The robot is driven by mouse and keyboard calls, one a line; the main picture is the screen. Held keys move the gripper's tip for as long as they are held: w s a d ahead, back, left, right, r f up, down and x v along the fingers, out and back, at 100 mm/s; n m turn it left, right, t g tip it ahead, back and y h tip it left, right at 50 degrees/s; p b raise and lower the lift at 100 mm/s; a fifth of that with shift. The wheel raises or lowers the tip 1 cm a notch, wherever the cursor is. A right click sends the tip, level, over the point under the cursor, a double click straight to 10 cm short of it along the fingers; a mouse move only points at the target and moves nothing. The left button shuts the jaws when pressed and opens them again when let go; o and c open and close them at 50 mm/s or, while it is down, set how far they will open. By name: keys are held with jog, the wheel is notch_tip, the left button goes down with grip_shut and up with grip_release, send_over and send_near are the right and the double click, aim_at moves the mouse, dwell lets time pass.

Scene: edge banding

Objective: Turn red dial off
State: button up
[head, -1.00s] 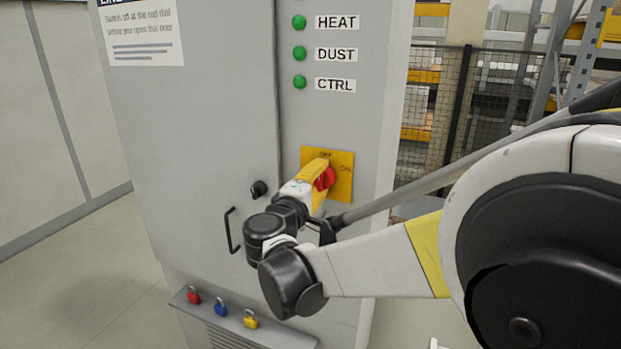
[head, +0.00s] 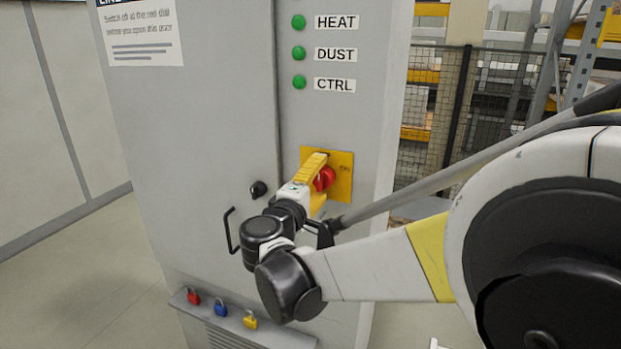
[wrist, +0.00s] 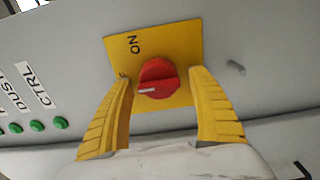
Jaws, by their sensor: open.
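The red dial (head: 325,178) sits on a yellow plate (head: 343,185) on the grey cabinet front. In the wrist view the dial (wrist: 158,76) shows between the two yellow fingers of my gripper (wrist: 162,78). The fingers are open, one on each side, with a gap visible on the right; I cannot tell whether the left one touches. The dial's white mark points left, toward lettering partly hidden by the left finger. The "ON" label (wrist: 135,44) is above the dial there. In the head view my gripper (head: 318,165) covers the plate's left part.
Green lamps (head: 299,53) labelled HEAT, DUST and CTRL are above the dial. A mesh fence (head: 432,120) is behind at right.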

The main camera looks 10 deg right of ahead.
jog(key=v, duration=1.1)
jog(key=shift+s, duration=0.1)
jog(key=s+d+f+m+g+y+b, duration=0.35)
jog(key=s+d+f+g, duration=0.35)
jog(key=d+f, duration=0.4)
jog(key=s+a+f+m+y+b, duration=0.3)
jog(key=s+f+m+y, duration=0.4)
jog(key=s+f, duration=0.3)
jog(key=s, duration=0.3)
jog(key=shift+a+g, duration=0.2)
jog(key=shift+g, duration=0.1)
jog(key=shift+s+m, duration=0.15)
jog(key=shift+m, duration=0.1)
